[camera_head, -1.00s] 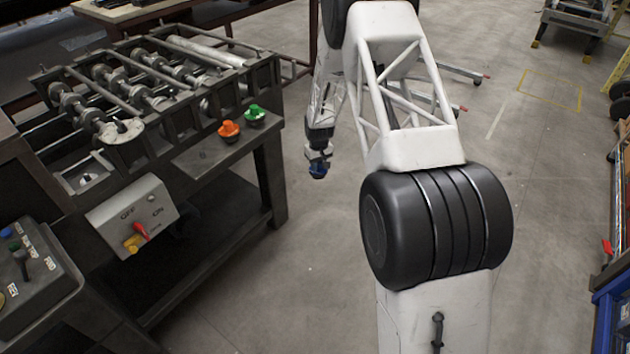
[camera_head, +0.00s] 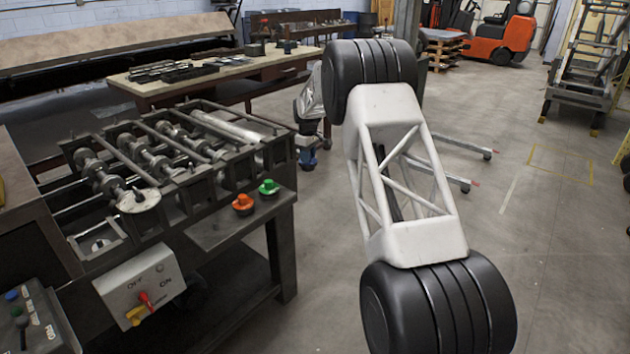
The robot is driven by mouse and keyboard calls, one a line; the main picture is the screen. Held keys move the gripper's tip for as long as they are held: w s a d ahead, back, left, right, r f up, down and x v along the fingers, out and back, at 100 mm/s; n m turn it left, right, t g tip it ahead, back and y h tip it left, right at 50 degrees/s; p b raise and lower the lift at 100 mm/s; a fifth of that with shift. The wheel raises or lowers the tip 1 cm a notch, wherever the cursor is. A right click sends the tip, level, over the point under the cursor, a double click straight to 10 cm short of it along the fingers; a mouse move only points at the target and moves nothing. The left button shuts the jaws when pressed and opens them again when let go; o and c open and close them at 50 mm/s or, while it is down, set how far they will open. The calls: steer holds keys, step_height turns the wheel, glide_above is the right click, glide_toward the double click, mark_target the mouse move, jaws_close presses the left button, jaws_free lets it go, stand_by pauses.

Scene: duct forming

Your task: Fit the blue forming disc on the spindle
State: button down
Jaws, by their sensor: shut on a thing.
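My gripper (camera_head: 306,147) hangs to the right of the forming machine, out past its shelf, pointing down. It is small in the head view, and it is shut on the blue forming disc (camera_head: 308,160). The disc shows just under the jaws, apart from the machine. The forming machine (camera_head: 180,165) has several shafts with rollers. A pale round plate (camera_head: 138,200) with a short stub faces out at the near end of one shaft; I cannot tell for certain whether this is the spindle.
An orange disc (camera_head: 243,204) and a green disc (camera_head: 268,188) sit on the machine's side shelf (camera_head: 215,229). A switch box (camera_head: 140,290) is on the machine's front. A workbench (camera_head: 225,72) stands behind. Open floor lies to the right.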

steer(key=w+a+r+n, duration=0.2)
steer(key=a+r, duration=0.1)
steer(key=r, duration=0.8)
steer(key=w+a+r+n, duration=0.2)
steer(key=a+r+n, duration=0.15)
steer(key=r, duration=0.75)
steer(key=w+a+r+n, duration=0.1)
steer(key=a+r+n, duration=0.15)
steer(key=r, duration=0.85)
steer(key=s+a+r+n, duration=0.3)
steer(key=s+a+r, duration=0.2)
steer(key=a+r, duration=0.75)
steer(key=s+a+f+n, duration=0.1)
steer(key=s+a+f, duration=0.3)
steer(key=a, duration=0.4)
steer(key=s+a+f+n, duration=0.1)
steer(key=s+a+f, duration=0.3)
steer(key=a, duration=0.3)
steer(key=s+a+f+n, duration=0.1)
steer(key=s+a+f, duration=0.3)
steer(key=a, duration=0.4)
steer(key=s+a+f, duration=0.9)
steer(key=s+f, duration=0.2)
steer(key=s, duration=0.2)
steer(key=s+a+f+n, duration=0.1)
steer(key=s+a+f, duration=0.9)
steer(key=s, duration=0.3)
steer(key=shift+s+f, duration=0.2)
steer(key=shift+f, duration=0.55)
